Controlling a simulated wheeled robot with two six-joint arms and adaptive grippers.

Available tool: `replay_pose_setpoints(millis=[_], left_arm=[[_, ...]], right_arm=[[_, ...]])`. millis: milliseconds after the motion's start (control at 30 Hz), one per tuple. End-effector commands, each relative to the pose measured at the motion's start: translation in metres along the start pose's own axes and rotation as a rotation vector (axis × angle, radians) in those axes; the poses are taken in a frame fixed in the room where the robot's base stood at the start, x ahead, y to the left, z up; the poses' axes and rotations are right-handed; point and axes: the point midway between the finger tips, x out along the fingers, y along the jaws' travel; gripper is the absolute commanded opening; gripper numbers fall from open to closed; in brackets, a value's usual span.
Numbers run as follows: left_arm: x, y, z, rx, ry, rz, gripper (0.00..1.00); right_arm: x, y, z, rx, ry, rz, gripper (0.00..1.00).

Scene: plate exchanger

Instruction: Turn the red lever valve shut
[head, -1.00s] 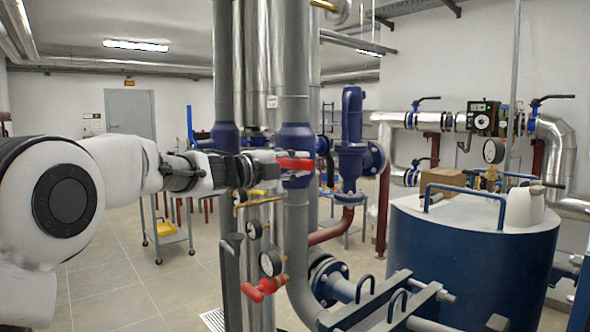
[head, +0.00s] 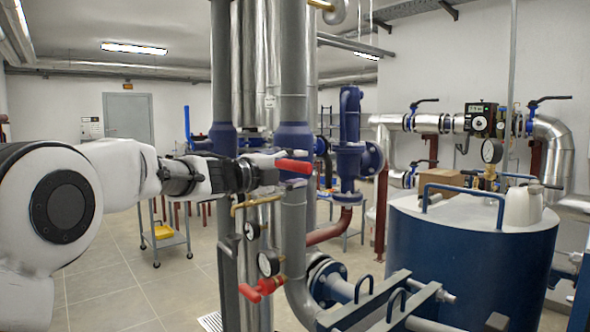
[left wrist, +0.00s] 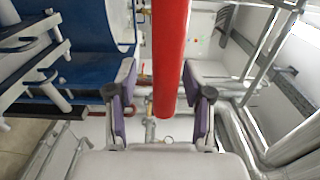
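The red lever (head: 294,166) sticks out to the right in front of the blue-collared grey pipe in the head view. My left gripper (head: 272,167) is at its left end. In the left wrist view the red lever (left wrist: 170,60) runs down from the top edge between the two fingers of my left gripper (left wrist: 161,115). The fingers are open, one on each side of it, with a visible gap on the left and a narrower one on the right. The valve body is hidden behind the gripper and pipe. My right gripper is not in view.
A second red-handled valve (head: 262,290) and pressure gauges (head: 268,263) sit lower on the pipes. Vertical grey pipes (head: 293,230) stand close beside my left gripper. A blue tank (head: 470,250) stands at right. The floor (head: 115,270) at left is mostly clear.

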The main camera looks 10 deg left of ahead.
Motion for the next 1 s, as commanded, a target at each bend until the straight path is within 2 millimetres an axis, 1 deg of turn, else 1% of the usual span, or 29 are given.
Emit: replay_pose_setpoints(millis=[67, 167, 267, 400, 500, 600, 733, 1000], left_arm=[[-0.002, -0.001, 0.000, -0.001, -0.001, -0.002, 0.51], [-0.013, -0.002, 0.001, -0.002, -0.002, -0.002, 0.51], [-0.033, -0.002, 0.001, -0.004, -0.002, -0.003, 0.51], [-0.070, -0.002, 0.001, -0.004, -0.001, -0.004, 0.51], [-0.094, -0.001, 0.000, -0.004, 0.001, -0.002, 0.51], [-0.110, 0.000, 0.001, -0.002, -0.001, -0.001, 0.51], [-0.119, 0.001, 0.000, -0.001, 0.000, 0.001, 0.51], [-0.119, 0.001, 0.000, 0.000, 0.000, 0.001, 0.51]], right_arm=[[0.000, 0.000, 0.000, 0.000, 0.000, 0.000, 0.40], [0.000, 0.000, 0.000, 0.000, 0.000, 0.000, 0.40], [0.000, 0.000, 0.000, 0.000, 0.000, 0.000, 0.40], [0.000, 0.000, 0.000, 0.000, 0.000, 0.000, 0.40], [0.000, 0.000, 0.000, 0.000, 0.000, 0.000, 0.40], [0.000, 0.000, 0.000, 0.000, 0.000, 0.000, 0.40], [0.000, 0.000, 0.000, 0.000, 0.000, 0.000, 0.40], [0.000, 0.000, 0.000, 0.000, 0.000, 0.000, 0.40]])
